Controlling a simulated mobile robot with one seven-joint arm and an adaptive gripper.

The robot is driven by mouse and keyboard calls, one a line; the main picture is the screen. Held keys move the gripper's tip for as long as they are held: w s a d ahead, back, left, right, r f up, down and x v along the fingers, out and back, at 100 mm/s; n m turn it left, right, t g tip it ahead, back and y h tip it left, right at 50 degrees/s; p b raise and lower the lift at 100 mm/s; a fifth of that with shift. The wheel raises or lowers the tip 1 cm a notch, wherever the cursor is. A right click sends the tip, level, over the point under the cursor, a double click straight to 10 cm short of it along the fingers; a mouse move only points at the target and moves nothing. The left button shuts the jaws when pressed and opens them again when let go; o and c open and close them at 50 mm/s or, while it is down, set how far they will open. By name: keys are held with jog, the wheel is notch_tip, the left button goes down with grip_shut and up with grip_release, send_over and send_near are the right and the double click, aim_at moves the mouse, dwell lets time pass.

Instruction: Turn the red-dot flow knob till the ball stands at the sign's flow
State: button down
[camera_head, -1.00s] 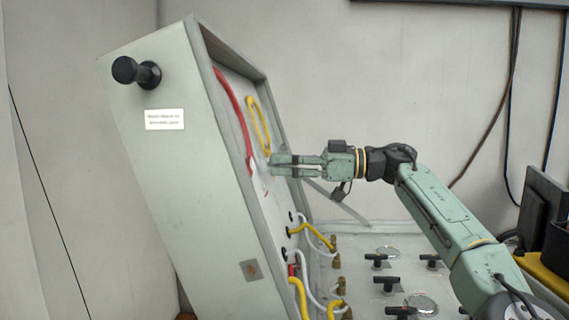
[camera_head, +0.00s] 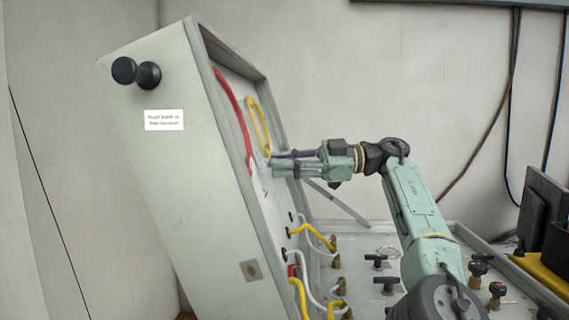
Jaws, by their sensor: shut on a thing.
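My gripper (camera_head: 272,163) reaches in from the right to the inner face of the tilted lid of the panel case (camera_head: 160,200). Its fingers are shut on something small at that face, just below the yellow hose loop. The fingers and the lid's side wall hide what they hold, so I cannot tell whether it is the red-dot flow knob. No flow tube, ball or flow number can be made out from here. A small white label (camera_head: 164,120) is on the lid's outer side, its print too small to read.
A red hose (camera_head: 233,110) and a yellow hose loop (camera_head: 257,125) hang inside the lid. Yellow and white hoses (camera_head: 316,240) run to brass fittings below. Black valve handles (camera_head: 377,261) stand on the lower panel. A black knob (camera_head: 137,72) sticks out of the lid's side.

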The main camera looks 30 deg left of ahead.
jog(key=shift+n, duration=0.4)
jog(key=c, duration=1.5)
grip_release()
jog(key=shift+o, duration=0.2)
jog(key=shift+d+m, duration=0.1)
jog(key=shift+m, duration=0.3)
